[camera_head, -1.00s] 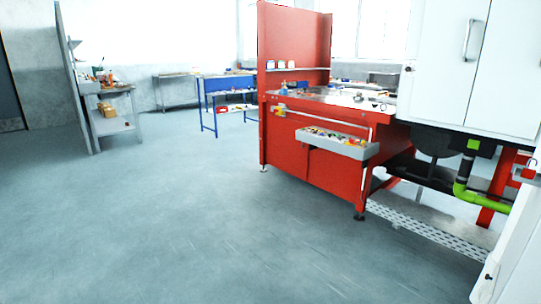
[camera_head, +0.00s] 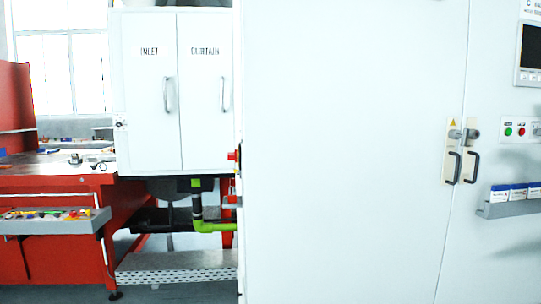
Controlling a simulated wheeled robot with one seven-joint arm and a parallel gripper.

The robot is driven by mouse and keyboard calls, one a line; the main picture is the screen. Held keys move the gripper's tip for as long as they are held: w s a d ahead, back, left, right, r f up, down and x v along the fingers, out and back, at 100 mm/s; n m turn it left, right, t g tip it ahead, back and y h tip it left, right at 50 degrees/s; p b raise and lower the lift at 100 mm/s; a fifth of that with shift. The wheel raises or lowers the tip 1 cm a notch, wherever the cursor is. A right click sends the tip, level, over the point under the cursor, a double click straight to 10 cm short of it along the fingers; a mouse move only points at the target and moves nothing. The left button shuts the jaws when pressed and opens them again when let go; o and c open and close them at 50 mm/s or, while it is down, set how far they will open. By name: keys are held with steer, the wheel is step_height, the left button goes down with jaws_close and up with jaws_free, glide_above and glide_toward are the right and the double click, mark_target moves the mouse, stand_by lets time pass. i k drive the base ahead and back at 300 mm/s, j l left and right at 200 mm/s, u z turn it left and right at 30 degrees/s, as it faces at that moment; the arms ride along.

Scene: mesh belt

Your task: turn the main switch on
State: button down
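A large white cabinet (camera_head: 345,150) fills the middle and right of the view. Two black handles (camera_head: 453,167) sit at its door seam, with grey knob-like parts (camera_head: 455,134) and a yellow warning triangle above them. To their right is a small panel with green and red buttons (camera_head: 521,131). A red part (camera_head: 232,156) shows at the cabinet's left edge, partly cut off by it. I cannot tell which of these is the main switch. My gripper is not in view.
White doors marked INLET and CURTAIN (camera_head: 178,90) stand left of the cabinet. A red workbench (camera_head: 60,235) with a grey tray (camera_head: 55,225) is at far left. A green pipe (camera_head: 212,226) runs below the doors. A grey holder (camera_head: 510,209) with blue-and-white boxes juts out at right.

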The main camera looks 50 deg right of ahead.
mark_target(231, 157)
steer(key=i+j+z, duration=0.15)
steer(key=z, duration=0.25)
steer(key=j+z, duration=0.35)
steer(key=i+j+z, duration=0.1)
steer(key=j+z, duration=0.3)
steer(key=i+j, duration=0.1)
steer(key=j, duration=0.25)
steer(key=i+j+z, duration=0.1)
steer(key=j, duration=0.3)
steer(key=i+j, duration=0.15)
steer(key=j, duration=0.25)
steer(key=i+l+u, duration=0.4)
steer(key=i+l, duration=0.95)
steer(key=l, duration=0.1)
